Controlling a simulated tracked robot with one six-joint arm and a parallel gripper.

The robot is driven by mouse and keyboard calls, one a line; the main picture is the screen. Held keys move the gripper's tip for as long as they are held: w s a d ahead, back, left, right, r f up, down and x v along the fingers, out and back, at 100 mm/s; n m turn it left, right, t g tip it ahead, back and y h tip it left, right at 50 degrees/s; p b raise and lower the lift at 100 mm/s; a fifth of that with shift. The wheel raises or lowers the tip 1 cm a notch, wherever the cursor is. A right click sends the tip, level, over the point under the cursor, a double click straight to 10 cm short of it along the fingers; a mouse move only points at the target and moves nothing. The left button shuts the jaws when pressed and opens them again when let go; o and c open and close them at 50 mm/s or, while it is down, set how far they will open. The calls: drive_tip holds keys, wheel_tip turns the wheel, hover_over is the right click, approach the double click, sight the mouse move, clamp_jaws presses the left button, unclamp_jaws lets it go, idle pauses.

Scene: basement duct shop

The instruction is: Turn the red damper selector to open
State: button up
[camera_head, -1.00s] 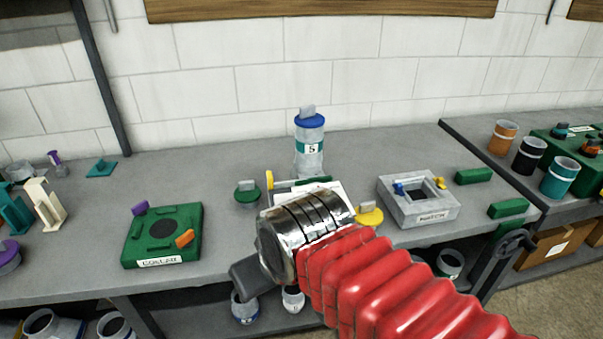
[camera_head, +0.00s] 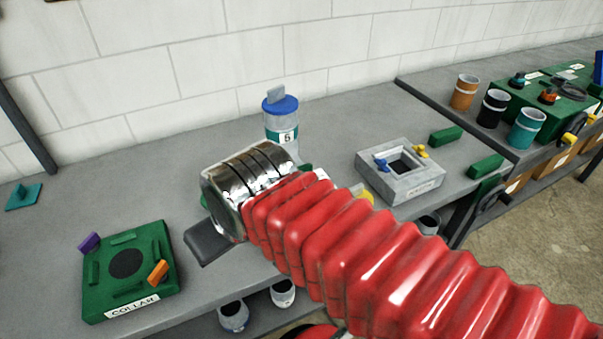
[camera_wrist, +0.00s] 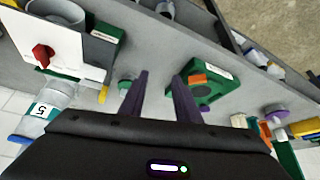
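In the wrist view a red selector knob (camera_wrist: 42,57) sits on a white panel (camera_wrist: 65,40) at the upper left. Its markings are too small to read. The head view does not show the knob, as my red-sleeved arm covers that part of the bench. My gripper (camera_wrist: 160,85) shows in the wrist view as two dark purple fingers, spread apart with nothing between them. The knob lies well to the left of the fingers, apart from them. In the head view my fingers cannot be made out.
A green collar block (camera_head: 128,270) lies left of my arm. A clear bottle labelled 5 (camera_head: 281,125) stands behind it. A grey square block (camera_head: 400,180) and green bars (camera_head: 446,135) lie to the right. Several cups (camera_head: 464,93) stand farther right.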

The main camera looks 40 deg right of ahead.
idle(0.3)
drive_tip(key=w+d+r+m+g, duration=0.1)
drive_tip(key=d+r, duration=0.4)
drive_tip(key=d, duration=0.7)
drive_tip(key=w+d+r+m+g, duration=0.2)
drive_tip(key=w+d+r+g, duration=0.1)
drive_tip(key=d, duration=0.8)
wheel_tip(320, 180, up, 2)
drive_tip(key=shift+d+r+g, duration=0.15)
drive_tip(key=shift+d+g, duration=0.2)
drive_tip(key=shift+g, duration=0.45)
wheel_tip(320, 180, down, 14)
drive_tip(key=shift+r, duration=0.1)
